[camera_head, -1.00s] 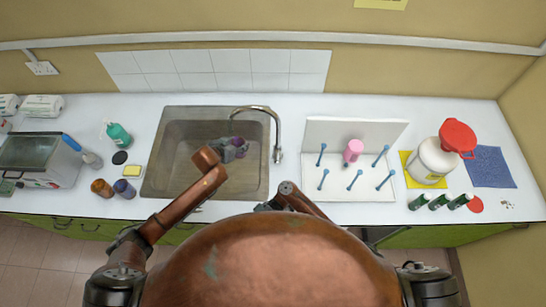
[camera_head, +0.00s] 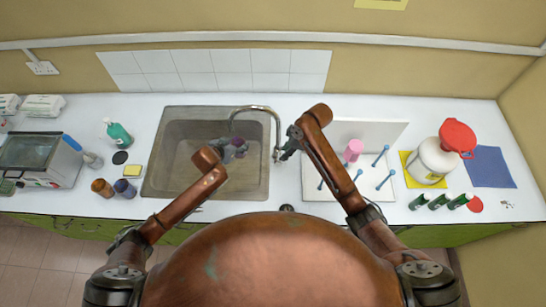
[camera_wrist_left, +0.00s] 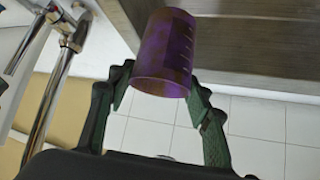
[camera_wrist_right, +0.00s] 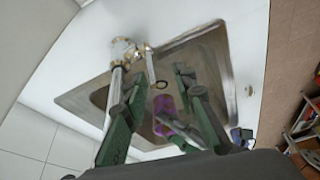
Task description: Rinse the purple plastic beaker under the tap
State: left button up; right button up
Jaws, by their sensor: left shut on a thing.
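The translucent purple beaker (camera_head: 241,148) is held over the sink (camera_head: 180,180), below the spout of the tap (camera_head: 277,130). My left gripper (camera_head: 230,150) is shut on it. In the left wrist view the beaker (camera_wrist_left: 165,55) sits between the green fingers (camera_wrist_left: 160,90), with graduation marks on its side and the chrome tap (camera_wrist_left: 62,60) to its left. My right gripper (camera_head: 287,145) is beside the tap base at the sink's right edge. In the right wrist view its fingers (camera_wrist_right: 152,85) are apart, with the tap (camera_wrist_right: 125,55) close ahead. No water stream is discernible.
A white drying rack (camera_head: 390,140) with blue pegs and a pink vessel (camera_head: 353,150) stands right of the sink, partly behind my right arm. A sponge (camera_head: 131,171), brown cup (camera_head: 102,188) and green bottle (camera_head: 118,134) are at the left.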

aim_at(278, 157)
jog(key=shift+t, duration=0.5)
jog(key=x, duration=0.3)
jog(key=w+x, duration=0.1)
jog(key=x, duration=0.3)
jog(key=a+x, duration=0.1)
jog(key=x, duration=0.3)
jog(key=shift+w+r, duration=0.15)
jog(key=shift+r, duration=0.15)
jog(key=shift+c, duration=0.4)
grip_shut()
